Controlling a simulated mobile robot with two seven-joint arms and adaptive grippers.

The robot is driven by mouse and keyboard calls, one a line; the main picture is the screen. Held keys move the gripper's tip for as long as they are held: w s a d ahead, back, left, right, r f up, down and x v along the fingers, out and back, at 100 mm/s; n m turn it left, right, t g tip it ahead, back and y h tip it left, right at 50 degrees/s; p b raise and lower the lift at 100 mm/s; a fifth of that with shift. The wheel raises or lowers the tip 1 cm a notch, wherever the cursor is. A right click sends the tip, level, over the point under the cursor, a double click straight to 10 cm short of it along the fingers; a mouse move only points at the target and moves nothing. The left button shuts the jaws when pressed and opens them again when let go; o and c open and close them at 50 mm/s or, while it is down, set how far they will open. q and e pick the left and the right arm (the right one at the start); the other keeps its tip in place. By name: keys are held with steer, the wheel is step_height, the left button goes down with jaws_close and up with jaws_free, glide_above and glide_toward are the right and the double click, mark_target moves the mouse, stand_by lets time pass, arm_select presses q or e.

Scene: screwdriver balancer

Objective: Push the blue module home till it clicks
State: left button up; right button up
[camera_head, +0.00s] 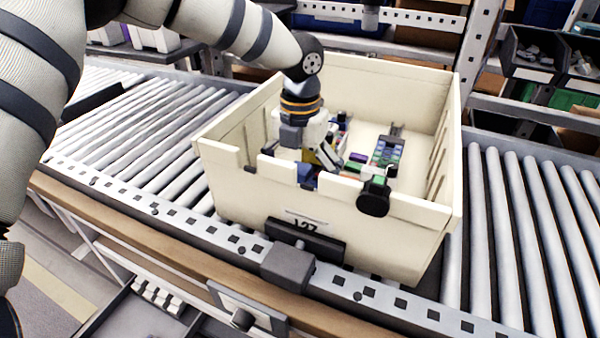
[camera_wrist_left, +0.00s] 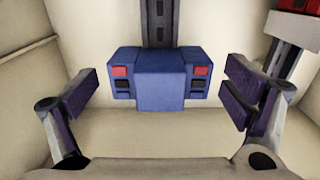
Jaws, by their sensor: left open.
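The blue module (camera_wrist_left: 160,80) is in the middle of the left wrist view, at the near end of a dark upright rail (camera_wrist_left: 159,20). It has a red patch and dark slots on each side. My left gripper (camera_wrist_left: 163,92) is open, with one dark-padded finger on each side of the module and a gap to both. In the head view my left gripper (camera_head: 322,152) reaches down into the cream tote (camera_head: 250,190). The arm and front wall partly hide what is below it there. How far the module is seated cannot be told. My right gripper is not in view.
The tote stands on a roller conveyor (camera_head: 150,120). Inside, a dark rail with green and blue parts (camera_head: 387,152) lies to the right of my gripper. A black rounded part (camera_head: 373,197) is at the front wall. Black bins (camera_head: 535,55) stand on a rack at the back right.

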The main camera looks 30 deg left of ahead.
arm_select(q)
step_height(320, 180, up, 12)
stand_by(0.4)
step_height(320, 180, up, 12)
steer(key=p, duration=0.1)
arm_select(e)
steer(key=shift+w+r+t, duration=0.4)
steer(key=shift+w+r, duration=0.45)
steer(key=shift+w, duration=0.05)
